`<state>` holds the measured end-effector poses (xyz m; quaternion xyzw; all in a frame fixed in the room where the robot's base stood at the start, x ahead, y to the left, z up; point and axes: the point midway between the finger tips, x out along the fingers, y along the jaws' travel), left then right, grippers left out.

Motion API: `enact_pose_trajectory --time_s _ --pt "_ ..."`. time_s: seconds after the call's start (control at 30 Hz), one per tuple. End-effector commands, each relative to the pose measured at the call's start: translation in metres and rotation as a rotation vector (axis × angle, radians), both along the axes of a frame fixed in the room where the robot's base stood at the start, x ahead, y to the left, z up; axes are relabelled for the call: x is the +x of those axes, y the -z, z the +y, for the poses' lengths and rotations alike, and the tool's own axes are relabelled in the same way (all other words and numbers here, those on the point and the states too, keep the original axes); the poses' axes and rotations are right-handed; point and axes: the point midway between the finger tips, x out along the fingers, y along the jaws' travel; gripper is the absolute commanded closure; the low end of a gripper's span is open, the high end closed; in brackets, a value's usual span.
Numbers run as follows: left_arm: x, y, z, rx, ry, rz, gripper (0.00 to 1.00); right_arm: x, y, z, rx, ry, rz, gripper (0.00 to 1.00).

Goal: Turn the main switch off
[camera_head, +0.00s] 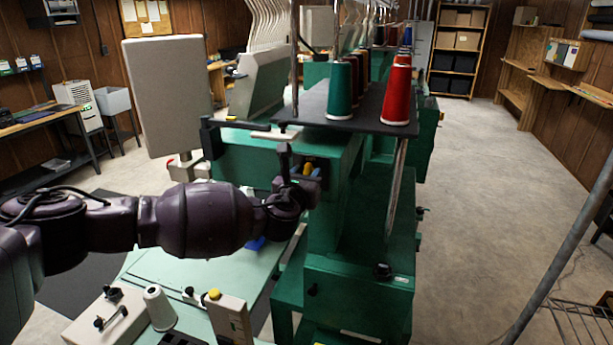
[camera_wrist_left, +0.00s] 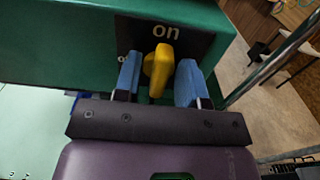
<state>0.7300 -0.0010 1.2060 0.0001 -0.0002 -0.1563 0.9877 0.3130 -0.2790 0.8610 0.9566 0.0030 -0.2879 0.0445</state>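The main switch is a yellow knob (camera_wrist_left: 158,68) on a dark plate on the green machine's side (camera_wrist_left: 60,45). The knob stands upright in the left wrist view, its top just below the white "on" label. Another label to the left is mostly hidden behind a finger. My left gripper (camera_wrist_left: 157,80) has its two blue fingers on either side of the knob, with gaps between them and it, so it is open around the knob. In the head view the left gripper (camera_head: 309,172) is at the green machine head, and the knob is small there. My right gripper is not in view.
Green and red thread cones (camera_head: 339,92) stand on a dark shelf (camera_head: 370,118) above the switch. A pale green table (camera_head: 190,262) lies below my left arm, with a white cone (camera_head: 158,307) near its front. The floor to the right (camera_head: 475,200) is mostly clear.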

Motion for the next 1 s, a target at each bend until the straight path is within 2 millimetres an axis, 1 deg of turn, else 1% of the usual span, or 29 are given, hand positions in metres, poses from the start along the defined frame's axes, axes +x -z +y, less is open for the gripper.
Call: enact_pose_trajectory --time_s 0.03,0.1,0.17,0.37,0.57,0.77,1.0 --pt "0.000 0.000 0.000 0.000 0.000 0.000 0.71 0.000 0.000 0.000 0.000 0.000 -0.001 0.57" --pt "0.000 0.000 0.000 0.000 0.000 0.000 0.81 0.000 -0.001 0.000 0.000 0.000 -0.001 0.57" --pt "0.000 0.000 0.000 0.000 0.000 0.000 0.89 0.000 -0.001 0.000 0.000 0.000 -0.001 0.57" --pt "0.000 0.000 0.000 -0.013 -0.001 0.004 0.89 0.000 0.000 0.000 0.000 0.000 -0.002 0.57" --pt "0.000 0.001 0.001 -0.082 -0.001 0.027 0.90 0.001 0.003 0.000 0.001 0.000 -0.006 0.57" --pt "0.000 0.002 0.002 -0.219 -0.002 0.072 0.90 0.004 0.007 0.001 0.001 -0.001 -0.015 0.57" --pt "0.001 0.004 0.004 -0.433 -0.002 0.143 0.89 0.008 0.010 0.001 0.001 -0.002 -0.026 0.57"
